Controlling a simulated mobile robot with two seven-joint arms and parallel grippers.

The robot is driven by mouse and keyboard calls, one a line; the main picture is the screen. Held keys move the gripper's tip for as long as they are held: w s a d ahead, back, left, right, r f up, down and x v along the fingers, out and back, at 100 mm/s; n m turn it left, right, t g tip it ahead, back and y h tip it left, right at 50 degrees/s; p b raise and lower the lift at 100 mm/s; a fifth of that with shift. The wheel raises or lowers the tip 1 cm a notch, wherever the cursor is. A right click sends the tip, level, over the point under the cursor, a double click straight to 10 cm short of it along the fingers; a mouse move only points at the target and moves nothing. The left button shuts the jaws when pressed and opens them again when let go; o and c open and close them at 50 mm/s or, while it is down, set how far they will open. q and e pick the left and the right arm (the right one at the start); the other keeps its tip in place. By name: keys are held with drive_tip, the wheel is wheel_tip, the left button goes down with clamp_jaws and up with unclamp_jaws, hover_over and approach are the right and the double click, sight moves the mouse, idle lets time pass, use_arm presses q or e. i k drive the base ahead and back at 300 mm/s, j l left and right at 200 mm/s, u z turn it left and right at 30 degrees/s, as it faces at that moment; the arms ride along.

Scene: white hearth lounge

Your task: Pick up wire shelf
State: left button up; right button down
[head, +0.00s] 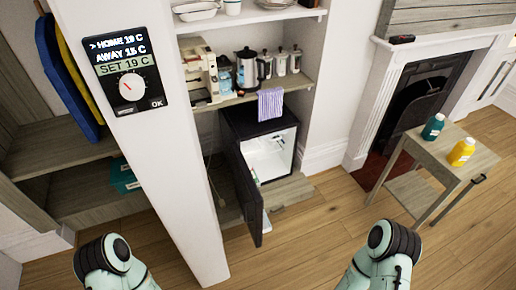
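A small black fridge (262,122) stands low in the alcove with its door (244,190) swung open toward me. Its lit white interior (270,158) is visible from above at an angle. I cannot make out a wire shelf clearly, inside the fridge or elsewhere. Parts of my two arms show at the bottom edge, one at the left and one at the right. Both grippers are out of the picture.
A white post (160,150) stands at left. A side table (450,156) with two bottles stands right. Wooden floor (310,225) between is clear.

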sight(280, 144)
drive_tip(key=i+l+u, duration=0.1)
drive_tip(key=u, duration=0.4)
drive_tip(key=i+l+u, duration=0.15)
drive_tip(key=u, duration=0.3)
drive_tip(key=i+l+u, duration=0.1)
drive_tip(key=l+u, duration=0.2)
drive_tip(key=u, duration=0.2)
drive_tip(key=i+l+u, duration=0.2)
drive_tip(key=l, duration=0.3)
drive_tip(key=l+u, duration=0.25)
drive_tip(key=l, duration=0.25)
drive_tip(key=l+u, duration=0.1)
drive_tip(key=l, duration=1.45)
